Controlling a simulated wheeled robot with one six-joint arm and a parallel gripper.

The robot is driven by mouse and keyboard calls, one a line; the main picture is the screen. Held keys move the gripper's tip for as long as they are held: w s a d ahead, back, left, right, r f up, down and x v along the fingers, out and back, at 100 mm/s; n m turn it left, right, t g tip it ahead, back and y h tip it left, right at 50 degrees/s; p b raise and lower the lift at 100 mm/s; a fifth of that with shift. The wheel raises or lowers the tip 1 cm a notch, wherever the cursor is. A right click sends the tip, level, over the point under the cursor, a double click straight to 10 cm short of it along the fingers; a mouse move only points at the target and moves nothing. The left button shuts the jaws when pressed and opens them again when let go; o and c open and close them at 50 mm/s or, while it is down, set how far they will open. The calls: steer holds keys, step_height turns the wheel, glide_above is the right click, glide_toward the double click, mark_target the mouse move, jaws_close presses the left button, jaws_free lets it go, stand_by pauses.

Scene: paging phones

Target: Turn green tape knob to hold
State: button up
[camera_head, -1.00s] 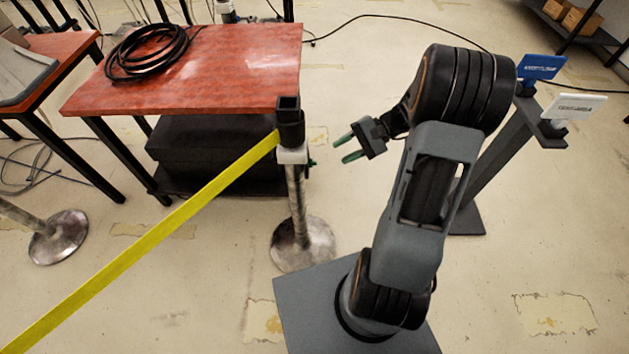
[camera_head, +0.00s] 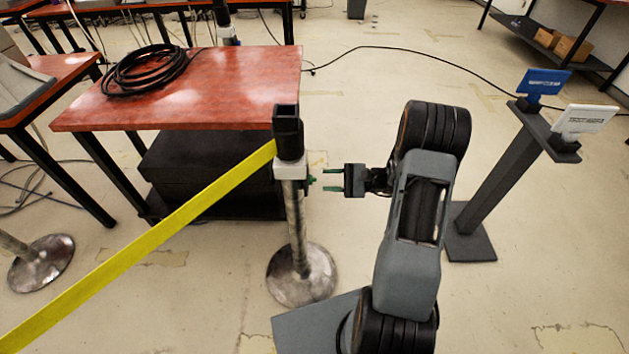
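A small green knob (camera_head: 312,180) sticks out of the right side of the white collar (camera_head: 291,171) on the metal post, below the black post head (camera_head: 288,130). A yellow tape (camera_head: 150,245) runs from the post head down to the lower left. My gripper (camera_head: 325,180) has two green fingers pointing left at the knob, level with it. The fingers are apart with a gap between them, and their tips are just short of the knob. The knob's turn position is too small to tell.
A red table (camera_head: 220,85) with a black cable coil (camera_head: 150,70) stands behind the post. A grey stand (camera_head: 495,175) with a blue sign (camera_head: 543,83) and a white sign (camera_head: 585,120) is at right. The floor between is clear.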

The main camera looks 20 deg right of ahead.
mark_target(315, 180)
steer(key=shift+x, duration=2.2)
steer(key=c, duration=0.6)
steer(key=shift+o, duration=0.2)
